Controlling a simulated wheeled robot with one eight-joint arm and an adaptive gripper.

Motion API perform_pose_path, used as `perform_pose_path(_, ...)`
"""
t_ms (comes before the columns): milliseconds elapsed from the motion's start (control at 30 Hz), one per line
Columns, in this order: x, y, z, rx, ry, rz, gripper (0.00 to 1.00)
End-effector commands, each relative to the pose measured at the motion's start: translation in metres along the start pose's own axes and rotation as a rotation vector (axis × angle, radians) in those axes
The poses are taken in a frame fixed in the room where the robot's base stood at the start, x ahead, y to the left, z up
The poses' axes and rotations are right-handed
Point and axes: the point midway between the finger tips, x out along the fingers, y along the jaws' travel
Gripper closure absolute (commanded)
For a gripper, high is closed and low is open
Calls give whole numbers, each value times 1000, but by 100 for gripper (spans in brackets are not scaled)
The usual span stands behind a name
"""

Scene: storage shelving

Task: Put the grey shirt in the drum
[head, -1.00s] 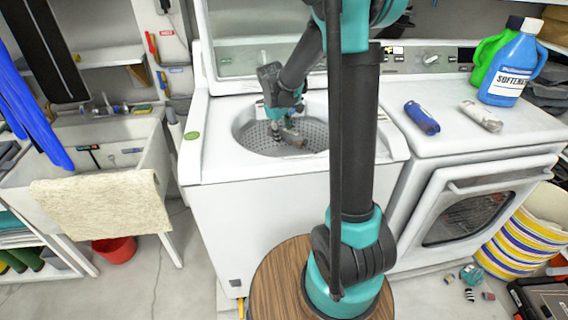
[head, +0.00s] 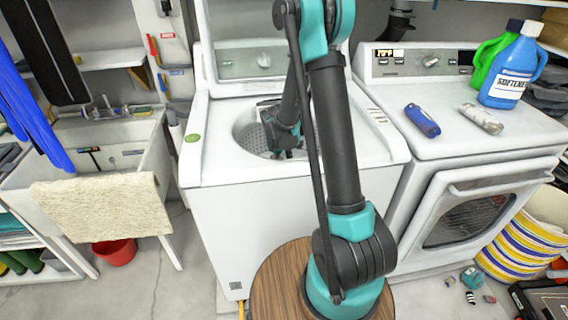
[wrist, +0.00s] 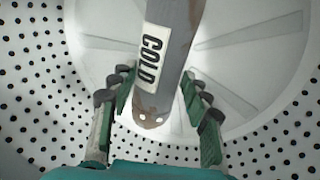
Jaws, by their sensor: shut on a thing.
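A rolled grey shirt (wrist: 172,45) with a white "COLD" label and a brownish, stained near end lies between the green-padded fingers of my gripper (wrist: 158,92) in the wrist view. The fingers are shut on it. Below it are the drum's dotted wall and pale round floor. In the head view my gripper (head: 290,150) is down inside the open drum (head: 248,136) of the top-loading washer. My arm hides the shirt and the drum's right part there. I cannot tell whether the shirt touches the drum floor.
A blue roll (head: 422,120) and a pale grey roll (head: 481,118) lie on the dryer top (head: 460,140) at right. A blue softener bottle (head: 512,70) and a green jug stand behind them. The washer's lid (head: 240,60) is raised. A sink (head: 130,150) is at left.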

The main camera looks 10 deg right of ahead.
Motion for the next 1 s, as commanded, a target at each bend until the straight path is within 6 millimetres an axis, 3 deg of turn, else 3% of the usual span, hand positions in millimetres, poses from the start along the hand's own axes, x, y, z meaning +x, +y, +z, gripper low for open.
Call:
perform_pose_path(733,11,-3,0,0,0,0,86)
perform_pose_path(767,11,-3,0,0,0,0,49)
perform_pose_path(900,11,-3,0,0,0,0,32)
perform_pose_path(1000,11,-3,0,0,0,0,32)
